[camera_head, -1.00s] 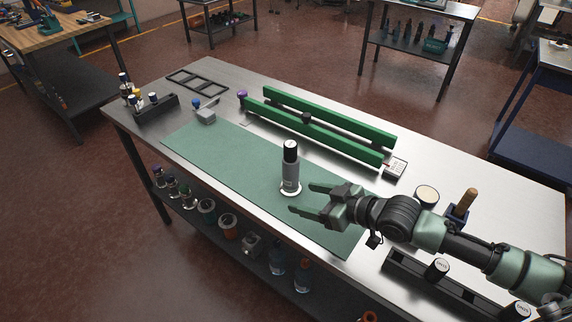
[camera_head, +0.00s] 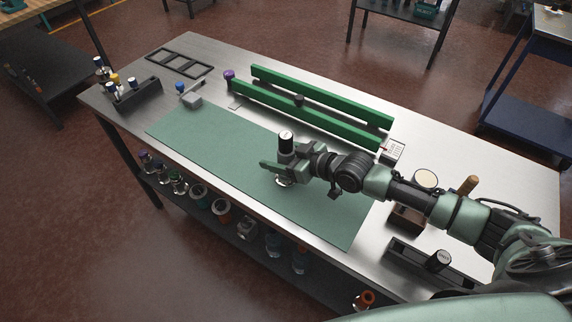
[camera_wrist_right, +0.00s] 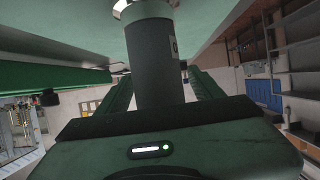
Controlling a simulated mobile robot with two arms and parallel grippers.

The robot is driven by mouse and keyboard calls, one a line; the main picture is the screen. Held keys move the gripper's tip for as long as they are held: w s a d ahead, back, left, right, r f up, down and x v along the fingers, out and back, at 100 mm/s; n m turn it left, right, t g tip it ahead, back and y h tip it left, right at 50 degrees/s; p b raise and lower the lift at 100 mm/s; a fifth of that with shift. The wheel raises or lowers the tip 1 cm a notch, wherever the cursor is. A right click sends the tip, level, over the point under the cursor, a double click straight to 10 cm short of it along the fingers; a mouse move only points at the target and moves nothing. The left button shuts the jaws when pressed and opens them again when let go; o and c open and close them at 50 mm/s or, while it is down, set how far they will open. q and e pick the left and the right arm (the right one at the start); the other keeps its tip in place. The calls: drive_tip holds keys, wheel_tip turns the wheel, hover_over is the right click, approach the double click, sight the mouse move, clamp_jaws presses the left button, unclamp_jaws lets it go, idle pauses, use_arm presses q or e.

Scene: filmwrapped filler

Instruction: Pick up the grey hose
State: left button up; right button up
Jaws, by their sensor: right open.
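The grey hose (camera_head: 286,142) appears as an upright grey cylinder with a black upper part and a pale top. It stands on the green mat (camera_head: 215,165), its light base just showing below my gripper. My right gripper (camera_head: 279,160) is open, with its fingers on either side of the cylinder. In the right wrist view, the grey cylinder (camera_wrist_right: 153,62) rises between the two green fingers, with a gap visible on its right side. Whether a finger touches it is unclear. The gripper hides its middle in the head view. My left gripper is not in view.
Two long green bars (camera_head: 320,97) lie behind the mat. A grey block (camera_head: 191,99) and a black bottle rack (camera_head: 138,97) stand left. A wooden-handled tool (camera_head: 467,185) and a black tray (camera_head: 415,262) are right, by my arm. The mat's left part is clear.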

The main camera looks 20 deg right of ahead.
drive_tip(key=shift+w, duration=0.1)
drive_tip(key=shift+c, duration=0.4)
clamp_jaws()
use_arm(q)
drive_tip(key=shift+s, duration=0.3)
use_arm(e)
drive_tip(key=shift+r, duration=0.1)
drive_tip(key=shift+w+r, duration=0.1)
